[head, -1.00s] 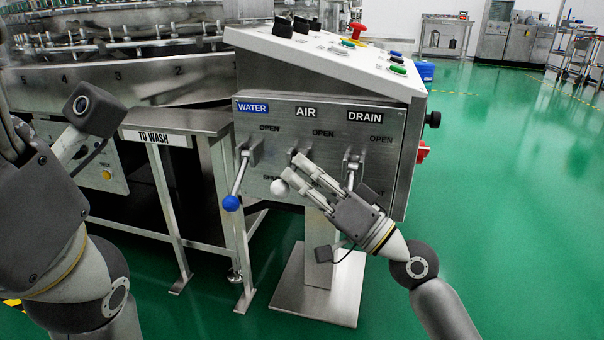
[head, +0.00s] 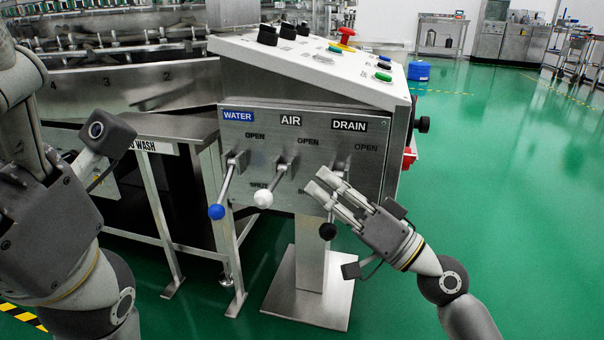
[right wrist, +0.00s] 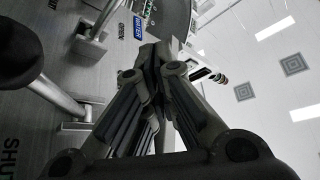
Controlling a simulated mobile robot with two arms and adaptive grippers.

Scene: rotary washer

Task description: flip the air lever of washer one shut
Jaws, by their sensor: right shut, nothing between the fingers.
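Washer one's control panel (head: 232,150) has WATER, AIR and DRAIN levers, with OPEN printed above. The air lever (head: 274,181) has a white ball knob (head: 263,198) and points down, slanting left, over the partly hidden lower lettering. My right gripper (head: 322,186) is shut and empty, to the right of the air lever and apart from it. It is in front of the drain lever, covering part of it; contact cannot be told. The right wrist view shows its closed fingers (right wrist: 155,75). My left gripper (head: 40,225) is at the left edge; its fingertips are not clearly visible.
The water lever's blue knob (head: 216,211) hangs left of the air lever, and the drain lever's black knob (head: 327,231) hangs right. A sloped button console (head: 300,65) is above. A steel table (head: 170,128) stands left.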

